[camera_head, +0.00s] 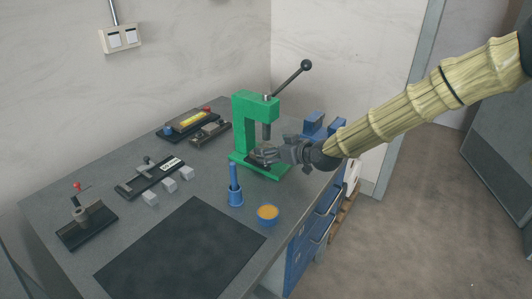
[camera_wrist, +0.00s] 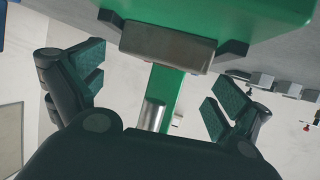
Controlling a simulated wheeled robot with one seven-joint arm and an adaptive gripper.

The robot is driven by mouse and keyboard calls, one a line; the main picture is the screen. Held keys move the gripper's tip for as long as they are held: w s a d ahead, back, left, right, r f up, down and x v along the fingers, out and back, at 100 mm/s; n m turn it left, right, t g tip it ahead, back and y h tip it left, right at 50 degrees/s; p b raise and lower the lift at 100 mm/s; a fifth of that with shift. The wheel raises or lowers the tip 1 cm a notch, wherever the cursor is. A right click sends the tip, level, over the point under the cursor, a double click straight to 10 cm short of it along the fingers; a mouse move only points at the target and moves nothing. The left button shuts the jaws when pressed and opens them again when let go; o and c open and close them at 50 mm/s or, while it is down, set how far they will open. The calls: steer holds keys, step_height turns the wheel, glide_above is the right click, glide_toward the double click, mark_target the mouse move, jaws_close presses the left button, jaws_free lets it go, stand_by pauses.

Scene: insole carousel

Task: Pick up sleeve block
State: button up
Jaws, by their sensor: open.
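A green lever press (camera_head: 253,110) stands near the back right of the bench. In the wrist view a brownish-grey metal block (camera_wrist: 167,46) sits at the green press base (camera_wrist: 220,12), which appears at the top. I take it as the sleeve block; no label shows. My gripper (camera_head: 265,155) reaches in at the press from the right, above its base. In the wrist view my gripper (camera_wrist: 155,85) has its fingers wide apart, one on each side of the press column, with nothing between the pads. The block lies ahead of them, apart from both. In the head view my gripper hides it.
Several small light-grey blocks (camera_head: 169,185) lie on the bench, beside a black fixture (camera_head: 150,177). A blue holder (camera_head: 235,197) and an orange-filled blue cup (camera_head: 268,213) stand in front of the press. Blue bins (camera_head: 314,122) are behind my gripper. A dark mat (camera_head: 180,255) is clear.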

steer(key=shift+w+a+f, duration=0.2)
steer(key=shift+w+a, duration=0.05)
steer(key=shift+w, duration=0.15)
steer(key=shift+c, duration=0.4)
steer(key=c, duration=1.4)
steer(key=shift+r, duration=0.1)
steer(key=c, duration=0.4)
steer(key=shift+r, duration=0.15)
